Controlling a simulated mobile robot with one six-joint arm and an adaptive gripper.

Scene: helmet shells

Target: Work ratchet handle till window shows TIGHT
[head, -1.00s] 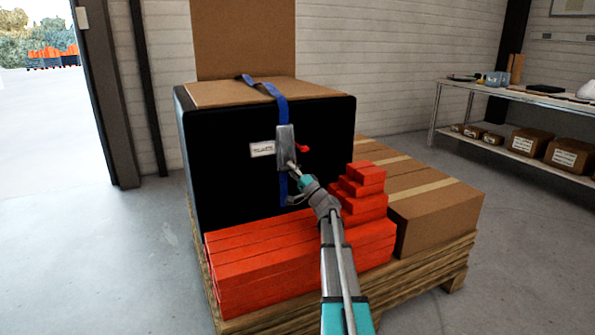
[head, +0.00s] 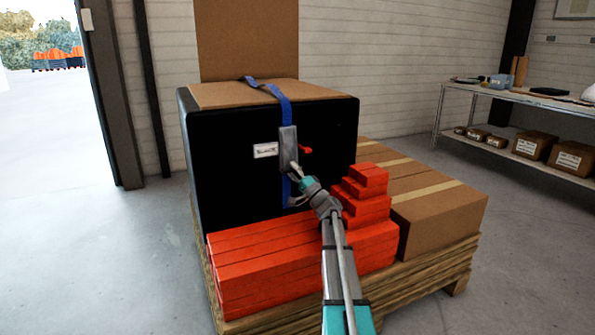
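A blue strap (head: 284,105) runs over the top and down the front of a large black case (head: 225,165) on the pallet. A grey ratchet body (head: 288,145) sits on the strap at the case's front. A small red part (head: 306,149) shows at its right. A white label or window (head: 265,150) is to its left; its lettering is too small to read. My gripper (head: 294,170) is at the ratchet's lower end, seeming to touch it. Its fingers are too small and partly hidden to show whether they are open or shut. No separate handle can be made out.
Orange-red blocks (head: 275,270) lie stacked in front of the case, with a stepped pile (head: 365,190) right of my arm. Cardboard boxes (head: 440,210) fill the right of the wooden pallet (head: 425,285). A shelf (head: 515,95) stands far right. Floor around is clear.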

